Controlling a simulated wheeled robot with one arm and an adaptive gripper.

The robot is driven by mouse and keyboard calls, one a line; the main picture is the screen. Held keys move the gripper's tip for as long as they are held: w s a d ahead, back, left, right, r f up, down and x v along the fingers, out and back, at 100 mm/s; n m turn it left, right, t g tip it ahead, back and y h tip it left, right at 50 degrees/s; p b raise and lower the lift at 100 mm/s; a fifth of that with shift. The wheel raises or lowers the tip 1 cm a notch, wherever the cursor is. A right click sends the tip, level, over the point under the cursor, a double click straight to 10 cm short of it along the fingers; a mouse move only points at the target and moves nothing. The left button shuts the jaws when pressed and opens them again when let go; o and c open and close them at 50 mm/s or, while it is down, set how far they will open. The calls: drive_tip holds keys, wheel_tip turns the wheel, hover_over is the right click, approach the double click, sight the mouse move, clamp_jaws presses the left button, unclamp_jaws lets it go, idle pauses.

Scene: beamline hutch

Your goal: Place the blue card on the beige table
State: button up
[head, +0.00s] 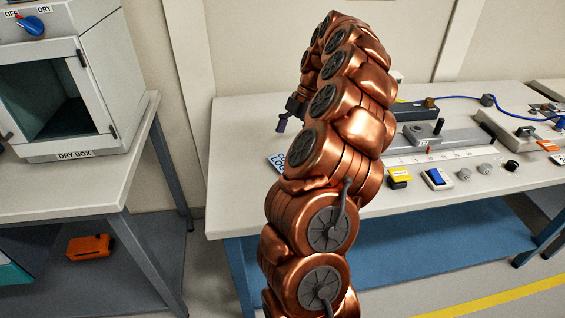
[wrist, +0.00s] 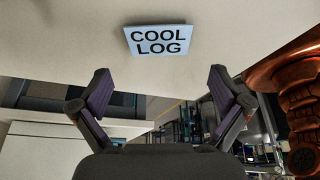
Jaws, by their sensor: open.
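The light blue card (wrist: 135,29) lies flat on the beige table (wrist: 60,40) and reads "COOL LOG" in dark letters. In the head view the card (head: 276,161) is on the left part of the beige table (head: 235,130), partly hidden behind my copper arm. My gripper (wrist: 160,78) is open and empty, with its two purple-padded fingers spread wide. The card appears beyond the fingertips, between them from left to right, and apart from them. In the head view my gripper (head: 283,123) shows only in part, just above the card.
A dry box (head: 70,100) stands on another table at left, with an orange case (head: 89,246) below. On the beige table, right of my arm, are a yellow-topped block (head: 398,175), a blue-topped block (head: 437,179), several knobs and a metal rail. The table's left end looks clear.

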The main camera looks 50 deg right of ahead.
sight(282, 162)
drive_tip(key=shift+d+p+x, duration=0.15)
drive_tip(key=shift+p+x, duration=0.1)
drive_tip(key=shift+x, duration=1.35)
drive_tip(key=shift+d+p+x, duration=0.15)
drive_tip(key=shift+p+x, duration=0.05)
drive_tip(key=shift+x, duration=1.35)
drive_tip(key=shift+f, duration=0.1)
drive_tip(key=shift+c, duration=0.2)
drive_tip(key=c, duration=0.7)
